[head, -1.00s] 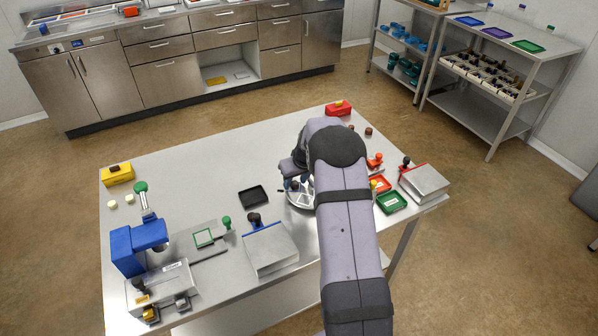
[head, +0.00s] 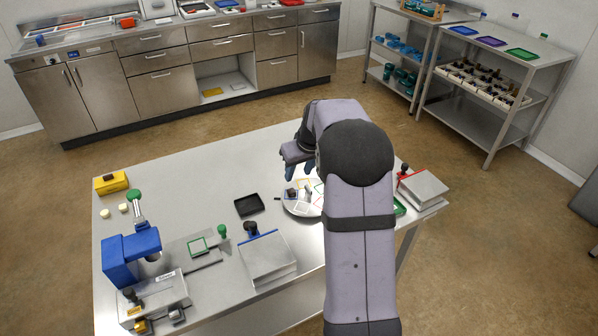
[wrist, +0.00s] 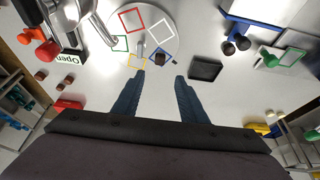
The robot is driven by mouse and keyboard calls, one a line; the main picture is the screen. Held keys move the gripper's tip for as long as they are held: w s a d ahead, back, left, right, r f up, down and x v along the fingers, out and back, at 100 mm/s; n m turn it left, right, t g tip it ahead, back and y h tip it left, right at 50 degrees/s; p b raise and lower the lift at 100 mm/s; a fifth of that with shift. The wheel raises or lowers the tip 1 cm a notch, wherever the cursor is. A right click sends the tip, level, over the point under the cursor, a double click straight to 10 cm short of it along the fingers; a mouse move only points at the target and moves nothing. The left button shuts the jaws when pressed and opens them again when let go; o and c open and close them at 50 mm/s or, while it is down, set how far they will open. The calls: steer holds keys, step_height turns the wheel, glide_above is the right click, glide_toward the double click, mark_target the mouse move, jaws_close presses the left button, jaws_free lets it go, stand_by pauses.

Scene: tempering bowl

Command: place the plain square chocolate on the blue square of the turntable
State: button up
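The turntable (head: 290,208) is a pale round disc with coloured square outlines, also in the wrist view (wrist: 143,14). A dark brown square chocolate (wrist: 160,59) sits within the blue square (wrist: 173,60) of the turntable. In the head view the chocolate (head: 291,193) shows as a small dark piece at the disc's left side. My gripper (wrist: 160,76) is open, with nothing between its two blue fingers. It is apart from the chocolate, and in the head view the gripper (head: 300,172) is above the far side of the turntable, partly hidden by my arm.
A black tray (head: 249,205) lies left of the turntable. A blue-edged plate with a dark knob (head: 266,255) is nearer. Red stamps, brown pieces (wrist: 68,80) and a red box (wrist: 68,104) lie on the other side.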

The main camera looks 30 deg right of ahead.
steer(key=s+a+f+g, duration=0.1)
steer(key=s+a, duration=0.5)
steer(key=s, duration=0.4)
steer(key=s+a+f+g, duration=0.1)
steer(key=s+a+g, duration=0.1)
steer(key=s+a, duration=0.4)
steer(key=s+a+f+g, duration=0.1)
steer(key=s+a, duration=0.5)
steer(key=s, duration=0.8)
steer(key=shift+s+f+g, duration=0.3)
steer(key=shift+s+f, duration=0.1)
steer(key=shift+f, duration=0.2)
step_height(320, 180, down, 14)
steer(key=b, duration=1.3)
steer(key=shift+r+b, duration=0.2)
steer(key=shift+b, duration=0.1)
